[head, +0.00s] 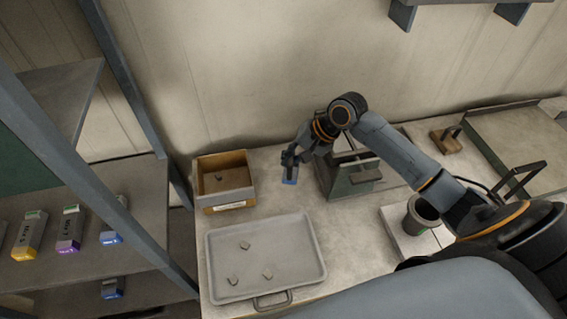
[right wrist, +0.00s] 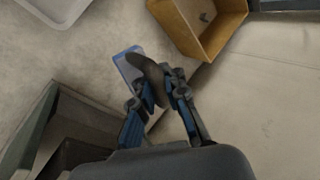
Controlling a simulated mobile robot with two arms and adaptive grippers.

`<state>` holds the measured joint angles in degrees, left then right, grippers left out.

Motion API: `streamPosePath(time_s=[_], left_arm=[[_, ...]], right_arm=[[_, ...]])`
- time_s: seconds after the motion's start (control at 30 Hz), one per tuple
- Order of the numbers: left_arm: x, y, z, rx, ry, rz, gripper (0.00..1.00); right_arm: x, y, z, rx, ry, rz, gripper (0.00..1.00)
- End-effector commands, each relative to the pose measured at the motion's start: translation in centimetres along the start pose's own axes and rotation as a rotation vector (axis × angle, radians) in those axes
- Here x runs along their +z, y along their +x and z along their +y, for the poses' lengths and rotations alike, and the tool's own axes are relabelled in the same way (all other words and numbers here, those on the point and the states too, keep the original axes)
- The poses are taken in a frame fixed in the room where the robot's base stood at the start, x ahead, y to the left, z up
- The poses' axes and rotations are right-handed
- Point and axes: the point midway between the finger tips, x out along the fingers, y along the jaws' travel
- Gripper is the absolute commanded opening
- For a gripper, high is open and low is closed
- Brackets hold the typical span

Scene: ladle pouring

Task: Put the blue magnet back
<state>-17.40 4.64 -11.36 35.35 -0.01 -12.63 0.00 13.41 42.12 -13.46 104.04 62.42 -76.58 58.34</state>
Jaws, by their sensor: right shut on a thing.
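The blue magnet (head: 290,179) is held above the table between the wooden box and the dark metal box. It also shows in the right wrist view, where its blue plate (right wrist: 127,63) has a dark grip (right wrist: 150,72) between the fingers. My right gripper (head: 291,158) is shut on that grip; its fingers also show in the right wrist view (right wrist: 162,88). The magnet's blue plate has nothing visible stuck to it. My left gripper is not in view.
A wooden box (head: 237,199) holds a small metal piece. A grey tray (head: 296,235) holds 3 small metal pieces. The dark metal box (head: 335,185) stands right of the gripper, with a dark cup (head: 421,214) beyond. A shelf (head: 145,200) at left carries several coloured-end items.

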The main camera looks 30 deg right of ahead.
Motion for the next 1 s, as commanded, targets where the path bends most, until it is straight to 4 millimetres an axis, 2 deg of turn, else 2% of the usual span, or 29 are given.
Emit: streamPosePath(time_s=[0.13,0.43,0.6,1.0], left_arm=[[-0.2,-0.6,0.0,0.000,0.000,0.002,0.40],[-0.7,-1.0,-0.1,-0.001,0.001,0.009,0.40],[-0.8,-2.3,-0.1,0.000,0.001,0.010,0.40],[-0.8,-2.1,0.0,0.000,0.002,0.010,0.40]], right_arm=[[-1.4,2.4,0.0,-0.002,0.001,-0.001,0.00],[-2.5,4.7,0.2,-0.002,0.001,-0.002,0.00],[-2.5,6.4,1.5,-0.001,0.001,0.000,0.00],[-2.5,7.2,2.0,-0.002,-0.001,0.001,0.00]])
